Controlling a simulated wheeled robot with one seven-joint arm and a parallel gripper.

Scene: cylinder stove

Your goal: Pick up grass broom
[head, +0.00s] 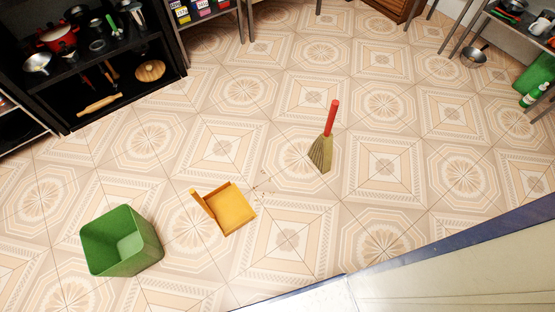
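The grass broom (325,142) is on the patterned tile floor, right of the middle of the head view. It has a red handle at its upper end and a tan, fanned brush at its lower end. The brush meets the floor; I cannot tell for sure whether the broom stands tilted or lies flat. Nothing touches it. My gripper does not show in this view.
A yellow dustpan (231,210) lies left of the broom, with small crumbs beside it. A green bin (121,243) stands at lower left. A black shelf (120,57) with cookware fills the upper left. A blue-edged pale surface (450,275) crosses the lower right.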

